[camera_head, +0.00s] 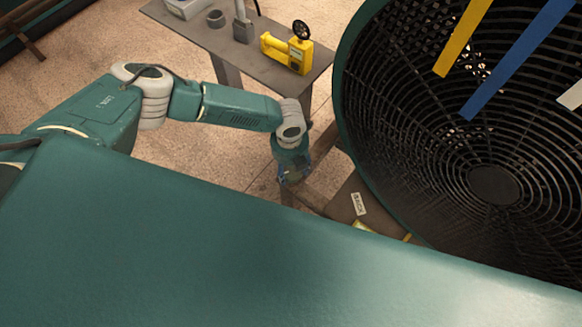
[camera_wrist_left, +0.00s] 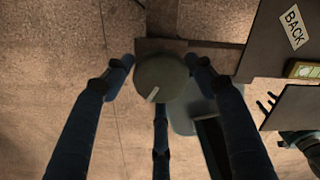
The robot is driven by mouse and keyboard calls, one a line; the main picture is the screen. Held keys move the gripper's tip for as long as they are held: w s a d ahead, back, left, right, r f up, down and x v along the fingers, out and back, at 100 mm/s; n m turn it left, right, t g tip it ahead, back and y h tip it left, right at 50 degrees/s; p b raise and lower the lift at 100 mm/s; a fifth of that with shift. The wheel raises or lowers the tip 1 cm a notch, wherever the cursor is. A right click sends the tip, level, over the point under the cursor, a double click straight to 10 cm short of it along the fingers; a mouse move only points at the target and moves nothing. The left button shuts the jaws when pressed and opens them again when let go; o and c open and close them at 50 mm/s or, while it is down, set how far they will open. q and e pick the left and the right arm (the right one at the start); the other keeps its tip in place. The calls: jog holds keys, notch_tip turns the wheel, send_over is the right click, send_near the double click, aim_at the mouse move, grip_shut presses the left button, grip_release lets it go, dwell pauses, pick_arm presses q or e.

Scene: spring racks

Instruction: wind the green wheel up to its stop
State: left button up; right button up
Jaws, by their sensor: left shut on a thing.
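The green wheel (camera_wrist_left: 161,78) is a round, dull green knob in the left wrist view, with a short white mark near its lower left edge. My left gripper (camera_wrist_left: 160,72) has its blue-black fingers around it, two at the sides and one below, shut on it. In the head view my left gripper (camera_head: 291,176) reaches down beside the big fan, and the wheel is mostly hidden by the fingers there. My right gripper cannot be made out in either view.
A large black fan grille (camera_head: 440,110) in a green ring stands close on the right, with yellow and blue strips hanging before it. A grey table (camera_head: 215,38) with a yellow tool (camera_head: 290,50) stands behind. A plate marked BACK (camera_head: 358,203) lies right of the gripper.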

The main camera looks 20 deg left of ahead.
pick_arm(q)
jog(key=shift+w, duration=0.1)
jog(key=n, duration=0.3)
jog(key=shift+r+p, duration=0.1)
jog(key=shift+p, duration=0.2)
jog(key=n, duration=0.2)
jog(key=shift+n+p, duration=0.3)
jog(key=shift+p, duration=0.05)
jog(key=n+p, duration=0.1)
jog(key=n, duration=0.2)
jog(key=shift+a, duration=0.15)
jog(key=shift+w+n, duration=0.1)
jog(key=shift+n, duration=0.2)
jog(key=o, duration=1.1)
jog(key=shift+o, duration=0.2)
